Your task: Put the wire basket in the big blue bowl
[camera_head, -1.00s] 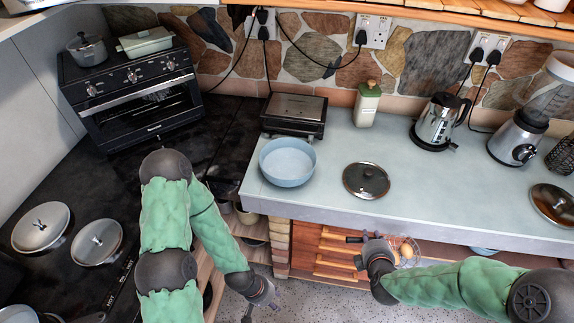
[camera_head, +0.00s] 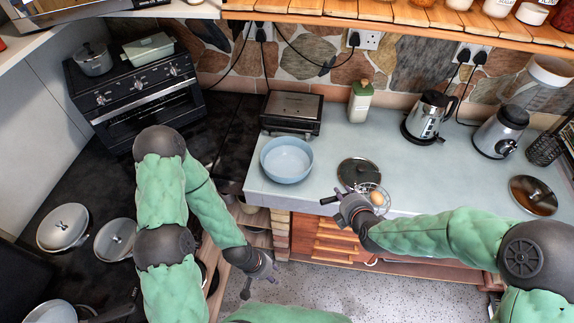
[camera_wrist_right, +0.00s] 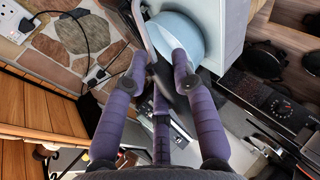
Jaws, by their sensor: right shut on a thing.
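The big blue bowl (camera_head: 287,168) stands on the pale counter near its left end. It also shows at the top of the right wrist view (camera_wrist_right: 183,32). The wire basket (camera_head: 377,194) has thin wires and holds a brownish, egg-like thing. It hangs at the counter's front edge, by the round lid and to the right of the bowl. My right gripper (camera_head: 341,198) is shut on the basket; the exact grip is hard to make out. My left gripper (camera_head: 262,280) looks open and empty, low over the floor in front of the counter.
A round glass lid (camera_head: 358,171) lies just behind the basket. A black grill (camera_head: 292,112) stands behind the bowl, with a bottle (camera_head: 360,101), a kettle (camera_head: 427,118) and a blender base (camera_head: 500,132) to the right. The counter between bowl and lid is clear.

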